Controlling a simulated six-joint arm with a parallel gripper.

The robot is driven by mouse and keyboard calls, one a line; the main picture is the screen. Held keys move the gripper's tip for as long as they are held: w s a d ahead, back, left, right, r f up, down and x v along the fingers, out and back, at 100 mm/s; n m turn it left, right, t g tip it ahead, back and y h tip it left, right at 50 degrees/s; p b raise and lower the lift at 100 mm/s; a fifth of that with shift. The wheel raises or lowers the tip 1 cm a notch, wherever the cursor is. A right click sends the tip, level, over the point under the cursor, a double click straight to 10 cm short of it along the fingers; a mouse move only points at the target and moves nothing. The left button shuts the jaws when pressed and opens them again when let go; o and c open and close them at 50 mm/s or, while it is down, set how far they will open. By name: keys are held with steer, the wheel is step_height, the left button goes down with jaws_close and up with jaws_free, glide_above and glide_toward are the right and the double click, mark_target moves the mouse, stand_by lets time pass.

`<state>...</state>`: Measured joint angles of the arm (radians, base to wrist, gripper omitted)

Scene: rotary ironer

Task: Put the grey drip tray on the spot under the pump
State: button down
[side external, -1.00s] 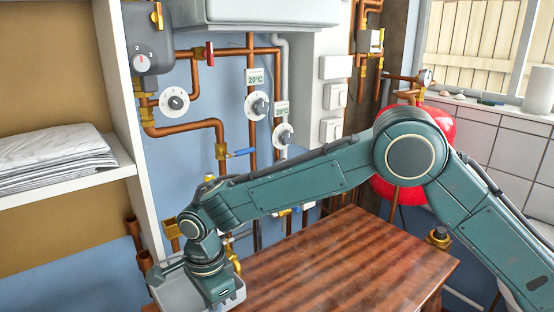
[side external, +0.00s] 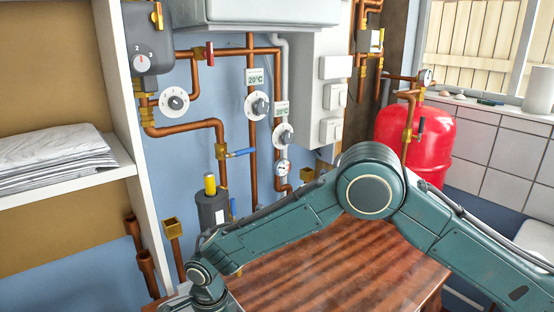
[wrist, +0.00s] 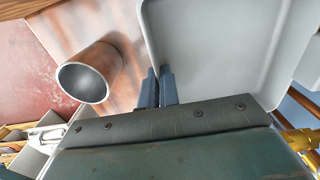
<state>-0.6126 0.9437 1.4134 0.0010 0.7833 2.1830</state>
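The grey drip tray (wrist: 215,45) fills the upper right of the wrist view, with its hollow side facing the camera. My gripper (wrist: 159,72) has its two dark fingers close together on either side of the tray's near left rim, so it looks shut on that rim. In the side view only a pale sliver of the tray (side external: 178,303) shows at the bottom edge, beside my wrist. The fingers are out of sight there. A grey housing with a numbered dial (side external: 150,40), apparently the pump, is on the wall at upper left. The spot under it cannot be made out.
A copper-coloured open cylinder (wrist: 90,72) stands left of the fingers. The brown wooden table (side external: 330,270) is largely bare.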

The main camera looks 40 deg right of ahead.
steer(key=f, duration=0.5)
steer(key=shift+w+d, duration=0.15)
steer(key=shift+w, duration=0.05)
steer(key=w+d, duration=0.1)
steer(key=w, duration=0.1)
steer(key=w+d, duration=0.4)
steer(key=shift+w+r, duration=0.2)
steer(key=shift+w, duration=0.05)
steer(key=shift+w+d, duration=0.15)
steer(key=shift+w, duration=0.05)
steer(key=shift+w+d, duration=0.1)
steer(key=w+d, duration=0.2)
steer(key=shift+w+d, duration=0.1)
steer(key=shift+w, duration=0.3)
steer(key=shift+f, duration=0.55)
steer(key=shift+f, duration=0.15)
steer(key=c, duration=1.6)
jaws_free()
steer(key=shift+c, duration=0.2)
